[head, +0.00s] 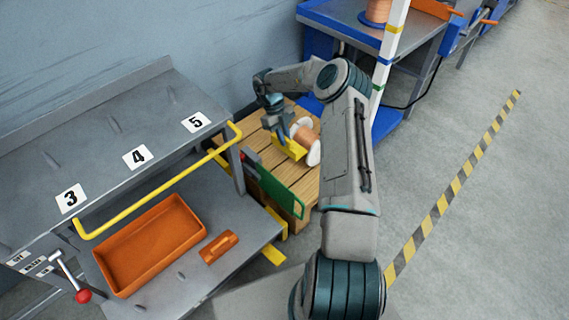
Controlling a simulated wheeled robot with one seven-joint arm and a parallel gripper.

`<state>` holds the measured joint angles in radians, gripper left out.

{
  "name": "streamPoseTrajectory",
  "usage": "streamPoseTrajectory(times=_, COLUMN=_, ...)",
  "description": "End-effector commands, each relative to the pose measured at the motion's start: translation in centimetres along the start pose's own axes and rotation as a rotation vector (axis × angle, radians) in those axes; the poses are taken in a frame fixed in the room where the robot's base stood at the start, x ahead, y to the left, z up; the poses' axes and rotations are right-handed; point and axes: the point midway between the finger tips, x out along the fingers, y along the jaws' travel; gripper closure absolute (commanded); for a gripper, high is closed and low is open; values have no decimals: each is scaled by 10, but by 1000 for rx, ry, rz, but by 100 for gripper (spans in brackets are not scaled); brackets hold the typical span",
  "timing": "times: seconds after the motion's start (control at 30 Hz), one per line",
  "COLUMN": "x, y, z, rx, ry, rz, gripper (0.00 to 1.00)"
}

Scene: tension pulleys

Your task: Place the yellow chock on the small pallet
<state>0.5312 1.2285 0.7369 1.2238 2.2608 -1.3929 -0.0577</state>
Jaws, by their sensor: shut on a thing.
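The small wooden pallet (266,160) lies on the floor between the grey bench and my arm. My gripper (281,136) is over the pallet, pointing down, shut on the yellow chock (291,149). The chock is beside a copper-coloured spool with white flanges (313,154) on the pallet. I cannot tell whether the chock touches the pallet or the spool. My arm hides the right side of the pallet.
A grey bench (120,130) with labels 3, 4 and 5 and a yellow rail (150,187) stands at left. Its lower shelf holds an orange bin (150,245). A white post (390,50) rises behind. Floor at right is clear.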

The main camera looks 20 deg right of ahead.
Motion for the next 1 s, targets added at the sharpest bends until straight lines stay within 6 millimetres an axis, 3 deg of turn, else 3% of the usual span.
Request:
streamPoseTrajectory(times=0.03, x=20, y=1, z=8, rx=-2, ry=2, rz=1, gripper=100)
streamPoseTrajectory(times=0.1, x=37, y=2, z=16, rx=-3, ry=1, rz=2, gripper=100)
streamPoseTrajectory(times=0.3, x=74, y=0, z=31, rx=-2, ry=-1, rz=0, gripper=100)
streamPoseTrajectory(times=0.57, x=91, y=0, z=38, rx=0, ry=-1, rz=0, gripper=100)
streamPoseTrajectory(times=0.8, x=125, y=0, z=52, rx=-1, ry=-1, rz=0, gripper=100)
streamPoseTrajectory(times=1.0, x=125, y=0, z=52, rx=-1, ry=-2, rz=-1, gripper=100)
